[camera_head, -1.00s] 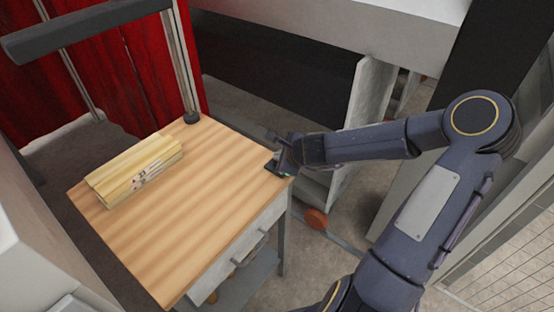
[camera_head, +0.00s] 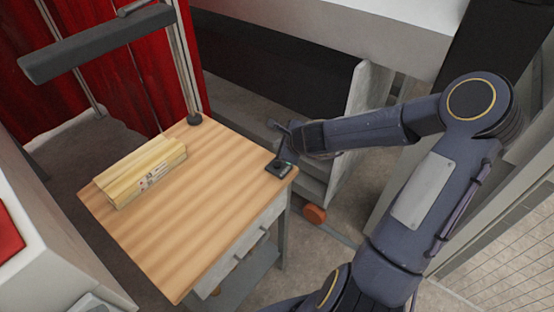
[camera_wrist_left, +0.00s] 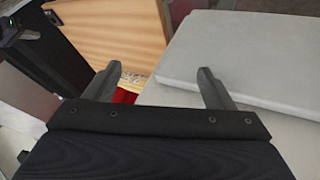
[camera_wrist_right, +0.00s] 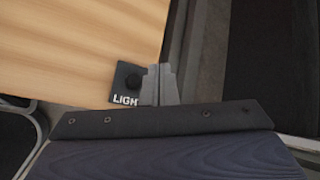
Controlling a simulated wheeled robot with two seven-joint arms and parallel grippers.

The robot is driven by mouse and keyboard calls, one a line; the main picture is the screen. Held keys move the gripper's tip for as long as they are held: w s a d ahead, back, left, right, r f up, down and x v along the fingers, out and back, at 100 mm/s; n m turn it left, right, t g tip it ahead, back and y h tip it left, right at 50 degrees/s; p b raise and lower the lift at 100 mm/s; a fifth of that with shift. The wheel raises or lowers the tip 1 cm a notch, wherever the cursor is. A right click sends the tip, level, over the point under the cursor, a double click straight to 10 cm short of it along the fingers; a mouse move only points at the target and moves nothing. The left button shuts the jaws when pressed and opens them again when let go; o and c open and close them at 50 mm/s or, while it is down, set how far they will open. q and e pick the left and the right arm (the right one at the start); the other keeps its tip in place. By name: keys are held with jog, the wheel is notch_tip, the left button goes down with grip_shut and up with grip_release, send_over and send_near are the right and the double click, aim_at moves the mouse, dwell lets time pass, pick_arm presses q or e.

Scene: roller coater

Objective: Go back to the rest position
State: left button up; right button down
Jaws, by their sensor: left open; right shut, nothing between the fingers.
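My right gripper (camera_head: 282,128) is at the far right corner of the wooden table (camera_head: 200,225), beside and just above a small black switch box (camera_head: 278,169). In the right wrist view its two fingers (camera_wrist_right: 160,72) are together with nothing between them. They overlap the edge of the box (camera_wrist_right: 127,78), which bears the letters "LIGH"; the rest is hidden. My left gripper does not show in the head view. In the left wrist view its fingers (camera_wrist_left: 158,82) are wide apart and empty.
A bundle of pale wooden boards (camera_head: 147,173) lies at the table's left. A grey post with a dark bar (camera_head: 95,45) stands behind, before red curtains (camera_head: 140,85). A grey panel (camera_wrist_left: 240,60) is close beyond my left fingers. An orange wheel (camera_head: 314,214) is right of the table.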

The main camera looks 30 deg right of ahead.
dwell(0.4)
jog(key=s+a+r+n+y, duration=0.3)
jog(key=s+a+r+n, duration=0.5)
jog(key=a+r+n, duration=0.4)
jog(key=s+f+n+g, duration=0.1)
jog(key=s+n+g, duration=0.2)
jog(key=s+n, duration=0.9)
jog(key=s, duration=0.8)
jog(key=shift+f+n+g, duration=0.15)
jog(key=shift+n+g, duration=0.15)
jog(key=shift+d, duration=0.1)
